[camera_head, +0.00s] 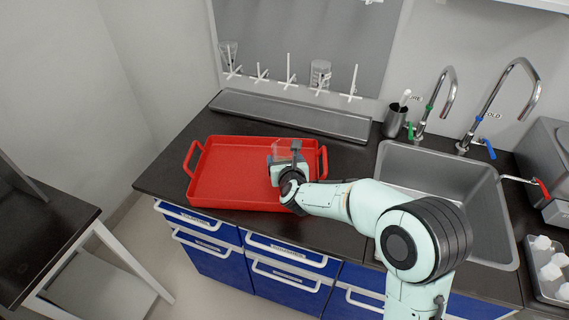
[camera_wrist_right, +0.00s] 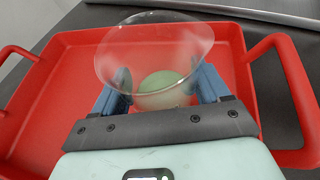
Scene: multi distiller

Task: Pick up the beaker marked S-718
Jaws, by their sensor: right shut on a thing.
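A clear glass beaker (camera_wrist_right: 155,55) with a green patch showing through its base is between the two blue fingers of my right gripper (camera_wrist_right: 164,88) in the right wrist view. The fingers press on both its sides. In the head view my right gripper (camera_head: 284,158) is over the right part of the red tray (camera_head: 228,180), and the beaker is faint there, partly hidden by the gripper. I cannot read any marking on the beaker. I cannot tell whether its base touches the tray. My left gripper is not in view.
A steel sink (camera_head: 440,190) with two taps lies to the right. A drying rack (camera_head: 290,80) with glassware hangs on the back wall above a long grey tray (camera_head: 290,115). A dark metal cup (camera_head: 393,121) stands by the sink. The left of the red tray is empty.

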